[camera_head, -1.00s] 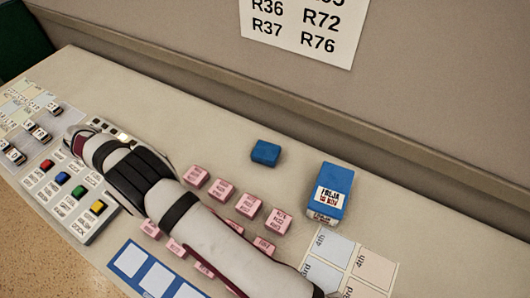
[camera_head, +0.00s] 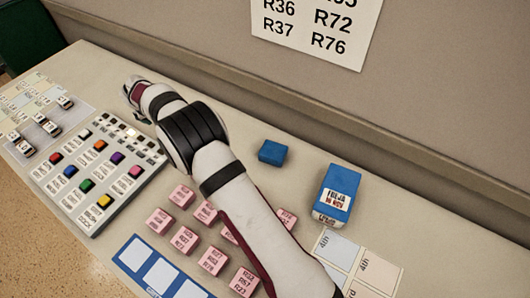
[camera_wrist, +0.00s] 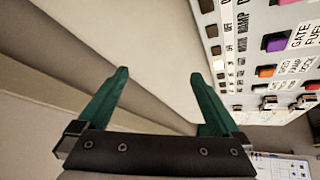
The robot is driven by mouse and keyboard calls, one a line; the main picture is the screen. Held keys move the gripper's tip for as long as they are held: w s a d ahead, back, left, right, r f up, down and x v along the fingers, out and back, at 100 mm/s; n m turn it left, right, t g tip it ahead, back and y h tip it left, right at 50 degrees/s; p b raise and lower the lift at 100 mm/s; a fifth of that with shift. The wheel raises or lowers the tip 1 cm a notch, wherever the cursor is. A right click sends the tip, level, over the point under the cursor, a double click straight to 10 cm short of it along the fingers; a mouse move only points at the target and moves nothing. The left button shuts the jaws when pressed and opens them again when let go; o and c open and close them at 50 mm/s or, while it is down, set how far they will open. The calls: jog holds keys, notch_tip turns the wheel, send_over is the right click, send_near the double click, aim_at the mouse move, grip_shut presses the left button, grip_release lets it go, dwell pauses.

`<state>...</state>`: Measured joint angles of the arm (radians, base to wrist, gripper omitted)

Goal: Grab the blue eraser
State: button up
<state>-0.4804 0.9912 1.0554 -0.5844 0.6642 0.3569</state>
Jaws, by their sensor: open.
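The blue eraser (camera_head: 272,152) is a small plain blue block lying on the desk near the wall, right of my arm in the head view. My gripper is at the far left end of the arm in the head view, over the back of the desk beyond the button panel, well away from the eraser. In the wrist view my gripper (camera_wrist: 161,100) has two green fingers wide apart with nothing between them. The eraser does not show in the wrist view.
A larger blue box with a white label (camera_head: 335,194) stands right of the eraser. Several pink labelled blocks (camera_head: 181,196) lie in front, some hidden by my arm. A button panel (camera_head: 100,170) with coloured keys is at left; it also shows in the wrist view (camera_wrist: 244,62). Small model cars (camera_head: 46,124) stand further left.

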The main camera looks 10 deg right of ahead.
jog(key=s+d+r+m+g+h, duration=0.1)
jog(key=d+r+m+g+h, duration=0.1)
jog(key=d+m, duration=1)
notch_tip(320, 180, up, 2)
jog(key=m+g+y, duration=0.1)
jog(key=m+g, duration=0.4)
jog(key=m, duration=1.1)
send_over(273, 150)
notch_tip(273, 150, down, 15)
jog(key=shift+r, duration=0.1)
jog(key=c, duration=1.2)
jog(key=shift+c, duration=0.2)
jog(key=shift+r, duration=0.1)
